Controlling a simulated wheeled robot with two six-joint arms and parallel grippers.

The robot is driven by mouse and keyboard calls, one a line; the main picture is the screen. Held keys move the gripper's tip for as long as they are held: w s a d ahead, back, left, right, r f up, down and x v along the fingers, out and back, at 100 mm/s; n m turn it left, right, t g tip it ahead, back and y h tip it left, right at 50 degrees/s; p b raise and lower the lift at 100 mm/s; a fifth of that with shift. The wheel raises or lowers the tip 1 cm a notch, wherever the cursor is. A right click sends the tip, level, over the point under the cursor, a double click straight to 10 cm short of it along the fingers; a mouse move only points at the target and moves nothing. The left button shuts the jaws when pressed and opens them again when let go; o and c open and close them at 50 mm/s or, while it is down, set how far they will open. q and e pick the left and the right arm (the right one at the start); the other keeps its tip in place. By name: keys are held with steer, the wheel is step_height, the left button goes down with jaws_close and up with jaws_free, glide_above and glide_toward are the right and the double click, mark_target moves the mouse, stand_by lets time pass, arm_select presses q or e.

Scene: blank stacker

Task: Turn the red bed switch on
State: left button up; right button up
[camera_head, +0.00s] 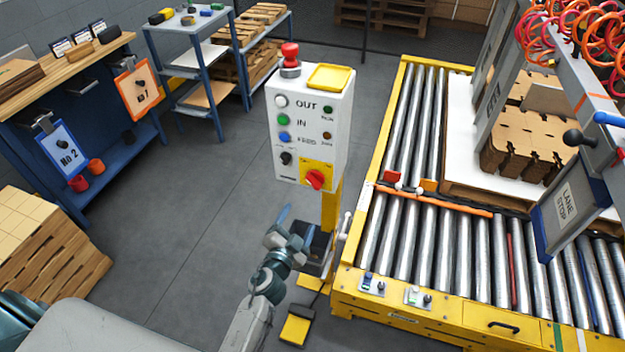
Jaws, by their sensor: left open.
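A white control box (309,128) stands on a yellow post left of the roller bed. A red rotary switch (315,179) sits on a yellow plate low on its front. I cannot tell which is the bed switch. My left gripper (298,232) is open and empty, below the control box and left of the bed, apart from the switches. My right gripper is not in view.
The roller bed (475,245) carries a pallet of cardboard (525,135). A yellow pedal (296,326) lies on the floor. The floor left of the box is clear.

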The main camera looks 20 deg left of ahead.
mark_target(314, 184)
arm_select(q)
steer(key=shift+t, duration=0.3)
steer(key=w+r, duration=0.1)
steer(key=w, duration=0.2)
steer(key=w+r, duration=0.1)
steer(key=w, duration=0.2)
steer(key=w+d+r, duration=0.1)
steer(key=w, duration=0.3)
steer(key=shift+w, duration=0.55)
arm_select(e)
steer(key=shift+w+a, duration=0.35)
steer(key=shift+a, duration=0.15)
